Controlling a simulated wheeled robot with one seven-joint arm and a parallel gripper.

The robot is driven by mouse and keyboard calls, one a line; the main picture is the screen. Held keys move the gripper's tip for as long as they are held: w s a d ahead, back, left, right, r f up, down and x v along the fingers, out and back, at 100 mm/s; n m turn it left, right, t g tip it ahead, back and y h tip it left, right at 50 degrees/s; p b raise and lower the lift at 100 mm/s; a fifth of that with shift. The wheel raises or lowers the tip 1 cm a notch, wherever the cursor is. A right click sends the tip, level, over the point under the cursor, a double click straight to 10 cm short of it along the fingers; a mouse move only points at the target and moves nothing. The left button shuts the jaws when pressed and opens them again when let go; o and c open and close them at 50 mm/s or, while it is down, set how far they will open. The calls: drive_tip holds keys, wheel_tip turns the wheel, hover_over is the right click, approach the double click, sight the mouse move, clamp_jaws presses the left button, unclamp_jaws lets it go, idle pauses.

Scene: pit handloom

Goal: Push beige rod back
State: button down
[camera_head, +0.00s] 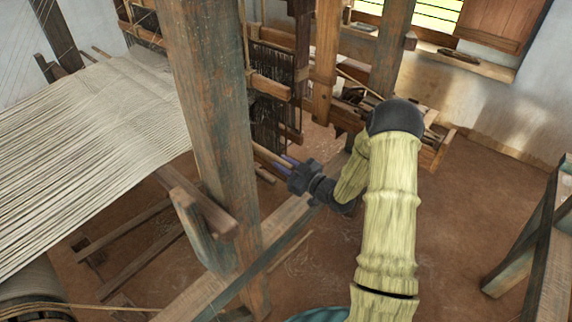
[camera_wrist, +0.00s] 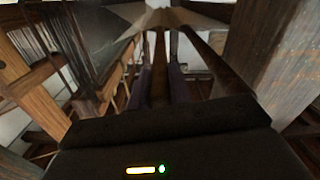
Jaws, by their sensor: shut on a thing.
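The beige rod (camera_head: 268,154) shows as a short pale length in the head view, running from behind the thick post to my gripper. My gripper (camera_head: 287,162) is shut on its near end, with purple fingers on either side. In the wrist view the rod (camera_wrist: 159,72) runs away from me between the two fingers of my gripper (camera_wrist: 160,82) and looks brown in shadow. The rod's far part is hidden by the post in the head view.
A thick wooden post (camera_head: 212,130) stands just left of my gripper. Dark heddles (camera_head: 268,95) hang behind it, and the pale warp sheet (camera_head: 95,125) stretches left. A low beam (camera_head: 240,262) runs below. Reddish floor (camera_head: 470,205) is clear to the right, before a wooden frame (camera_head: 530,245).

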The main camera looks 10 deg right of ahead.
drive_tip(key=shift+s+a+b, duration=0.25)
drive_tip(key=shift+s+a, duration=0.2)
drive_tip(key=shift+a, duration=0.2)
drive_tip(key=shift+s+a+b, duration=0.25)
drive_tip(key=shift+s+a, duration=0.2)
drive_tip(key=shift+a, duration=0.15)
drive_tip(key=c, duration=1.3)
unclamp_jaws()
drive_tip(key=shift+a, duration=0.1)
